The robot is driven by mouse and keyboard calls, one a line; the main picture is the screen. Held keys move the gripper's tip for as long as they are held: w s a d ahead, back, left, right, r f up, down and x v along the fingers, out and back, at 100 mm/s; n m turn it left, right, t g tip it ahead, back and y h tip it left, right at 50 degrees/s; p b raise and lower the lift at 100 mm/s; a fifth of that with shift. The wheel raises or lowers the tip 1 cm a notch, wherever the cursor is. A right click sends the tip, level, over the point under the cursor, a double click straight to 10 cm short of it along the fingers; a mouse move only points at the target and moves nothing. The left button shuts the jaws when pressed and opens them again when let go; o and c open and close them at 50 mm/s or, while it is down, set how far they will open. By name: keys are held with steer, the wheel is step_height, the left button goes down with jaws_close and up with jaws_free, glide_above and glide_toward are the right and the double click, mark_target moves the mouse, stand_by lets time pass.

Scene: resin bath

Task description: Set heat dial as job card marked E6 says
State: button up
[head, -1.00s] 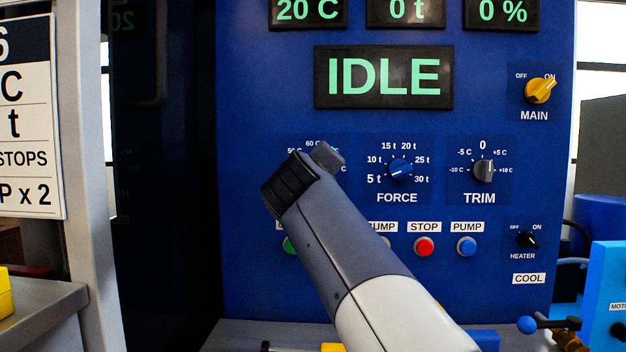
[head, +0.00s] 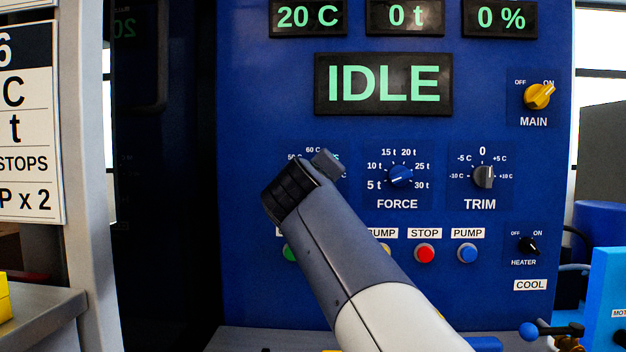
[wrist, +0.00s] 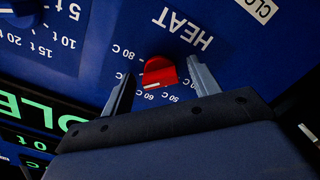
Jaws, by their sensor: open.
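The red heat dial (wrist: 160,73) is on the blue panel under the HEAT label in the wrist view, which shows the panel upside down. Its white mark is on the side of the 60 C label, but I cannot tell the exact setting. My gripper (wrist: 160,70) is open, with one finger on each side of the dial; I cannot tell whether either touches it. In the head view my gripper (head: 327,163) and arm hide the dial and most of its scale. The job card (head: 27,130) at the left edge is cut off; only "6", "C", "t", "STOPS" and "P x 2" show.
The FORCE dial (head: 400,177) and TRIM dial (head: 484,177) are right of my gripper. Below are the red STOP button (head: 425,253) and blue PUMP button (head: 467,253). The yellow MAIN switch (head: 538,96) points to ON. The status display (head: 384,84) reads IDLE; the temperature display (head: 308,18) reads 20 C.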

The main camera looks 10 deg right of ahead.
steer(key=v, duration=1)
steer(key=shift+s, duration=0.4)
steer(key=shift+a, duration=0.1)
steer(key=x, duration=1)
steer(key=shift+w, duration=0.4)
